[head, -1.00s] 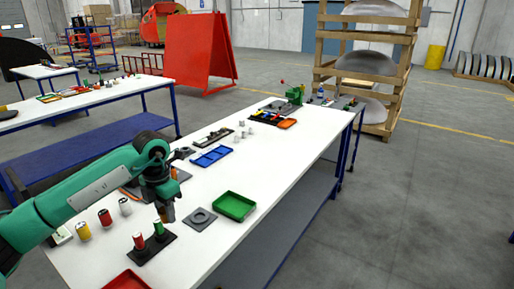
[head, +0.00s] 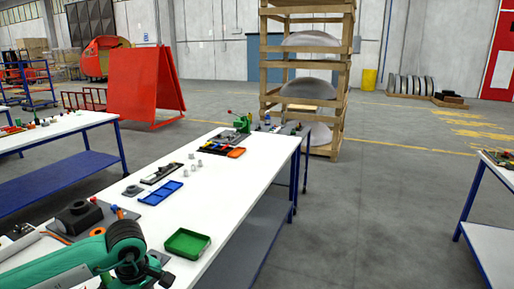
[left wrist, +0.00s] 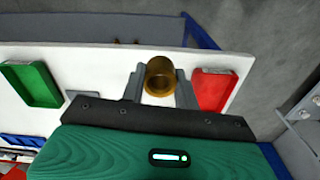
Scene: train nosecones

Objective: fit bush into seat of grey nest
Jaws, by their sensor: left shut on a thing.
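My left gripper (left wrist: 160,84) is shut on the bush, a short brass-brown hollow cylinder (left wrist: 161,76), in the left wrist view. The bush's open bore faces the camera, between the two grey fingers. In the head view my green left arm and gripper (head: 150,273) are at the bottom edge, and the bush cannot be made out there. A grey plate (head: 158,257), probably the grey nest, shows only in part just behind my gripper. Its seat is hidden by my arm. My right gripper is in neither current view.
A green tray (head: 187,244) stands just right of the grey plate. A red tray (left wrist: 213,91) is right of the bush in the wrist view. A dark block (head: 79,217) stands at left. The table's right edge is close to the green tray.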

